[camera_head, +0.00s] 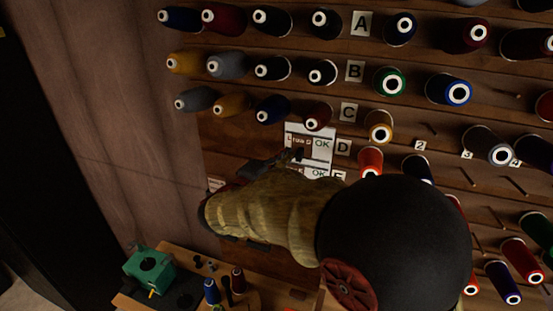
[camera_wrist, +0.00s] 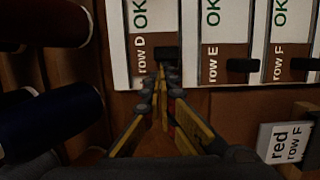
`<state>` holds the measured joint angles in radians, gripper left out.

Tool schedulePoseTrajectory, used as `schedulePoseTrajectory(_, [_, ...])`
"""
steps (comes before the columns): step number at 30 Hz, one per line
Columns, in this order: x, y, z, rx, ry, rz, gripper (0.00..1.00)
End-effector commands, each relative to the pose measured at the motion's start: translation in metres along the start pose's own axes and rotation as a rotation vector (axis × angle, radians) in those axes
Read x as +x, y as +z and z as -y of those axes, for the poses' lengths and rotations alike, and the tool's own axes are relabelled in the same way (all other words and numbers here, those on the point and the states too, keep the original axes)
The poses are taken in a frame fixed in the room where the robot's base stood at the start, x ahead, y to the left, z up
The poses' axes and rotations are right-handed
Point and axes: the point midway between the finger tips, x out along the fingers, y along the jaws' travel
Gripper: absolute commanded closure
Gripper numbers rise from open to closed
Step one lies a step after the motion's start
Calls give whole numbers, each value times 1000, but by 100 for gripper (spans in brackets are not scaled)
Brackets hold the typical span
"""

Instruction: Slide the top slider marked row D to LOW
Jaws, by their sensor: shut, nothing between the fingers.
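The row D slider strip (camera_head: 308,138) is the top white and brown strip on the thread wall, with a green OK. The wrist view shows it sideways (camera_wrist: 143,50), with its dark knob (camera_wrist: 166,53) on the brown part. No LOW mark is readable. My gripper (camera_wrist: 162,80) is shut and empty, its fingertips close beside the row D knob; whether they touch it I cannot tell. In the head view, my gripper (camera_head: 287,157) is at the strip's lower left, and my arm hides much of the strips below.
The row E slider (camera_wrist: 212,50) and row F slider (camera_wrist: 278,45) sit beside row D, each with a dark knob. Dark spools (camera_wrist: 45,120) are close on the left in the wrist view. A bench (camera_head: 180,258) with a green device (camera_head: 150,268) stands below.

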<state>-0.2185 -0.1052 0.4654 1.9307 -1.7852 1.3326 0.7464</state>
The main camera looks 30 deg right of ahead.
Motion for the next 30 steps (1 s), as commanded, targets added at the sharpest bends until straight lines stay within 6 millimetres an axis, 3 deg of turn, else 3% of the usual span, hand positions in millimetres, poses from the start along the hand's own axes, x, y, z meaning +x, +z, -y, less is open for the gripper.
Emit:
schedulePoseTrajectory(6, [9,35,5,3,0,3,100])
schedulePoseTrajectory(12, [12,49,2,0,1,2,100])
schedulePoseTrajectory(25, [12,49,1,0,0,1,100])
schedulePoseTrajectory(30, [12,40,3,1,1,1,100])
